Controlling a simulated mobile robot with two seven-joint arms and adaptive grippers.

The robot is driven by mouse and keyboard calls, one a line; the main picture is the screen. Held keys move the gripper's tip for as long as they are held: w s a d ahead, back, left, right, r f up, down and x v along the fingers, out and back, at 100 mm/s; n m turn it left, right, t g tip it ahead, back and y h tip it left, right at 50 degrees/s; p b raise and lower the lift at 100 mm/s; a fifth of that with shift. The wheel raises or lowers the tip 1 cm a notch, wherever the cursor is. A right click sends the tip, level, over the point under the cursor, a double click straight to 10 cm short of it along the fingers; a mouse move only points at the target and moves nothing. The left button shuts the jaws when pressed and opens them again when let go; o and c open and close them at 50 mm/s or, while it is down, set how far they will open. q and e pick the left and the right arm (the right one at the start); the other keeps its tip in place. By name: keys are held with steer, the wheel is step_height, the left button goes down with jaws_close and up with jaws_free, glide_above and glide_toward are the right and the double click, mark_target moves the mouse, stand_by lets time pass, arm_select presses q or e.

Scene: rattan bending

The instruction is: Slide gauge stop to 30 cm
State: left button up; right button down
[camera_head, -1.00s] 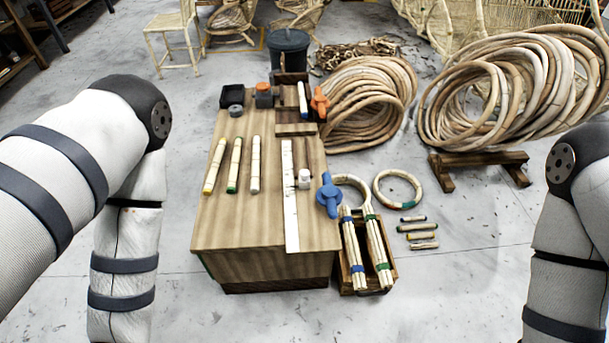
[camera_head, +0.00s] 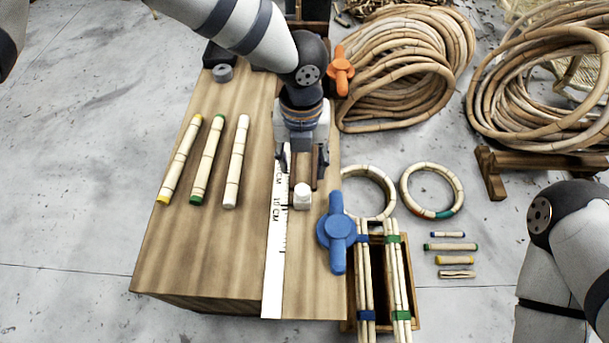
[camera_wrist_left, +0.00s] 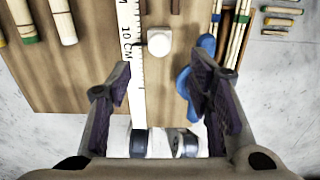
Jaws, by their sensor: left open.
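The gauge stop (camera_head: 302,196), a small white block, sits on the wooden table just right of the white ruler (camera_head: 272,290). In the left wrist view the stop (camera_wrist_left: 159,41) is beside the ruler (camera_wrist_left: 128,28), near the 10 CM mark. Dark rails (camera_head: 321,168) run from the stop toward the back, partly hidden by my gripper. My left gripper (camera_head: 303,164) points down just behind the stop in the head view, open and empty. In the left wrist view its fingers (camera_wrist_left: 159,84) are spread, with the stop ahead between them, apart from both. My right gripper is out of frame.
A blue handle (camera_head: 337,232) stands close right of the stop; an orange one (camera_head: 341,70) is farther back. Three rattan sticks (camera_head: 207,160) lie left of the ruler. A wooden crate (camera_head: 346,326) holds bundled sticks at the table's right. The table's front left is clear.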

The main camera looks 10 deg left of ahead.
mark_target(302, 189)
arm_select(q)
step_height(302, 189, down, 9)
steer(key=shift+b, duration=0.7)
jaws_close()
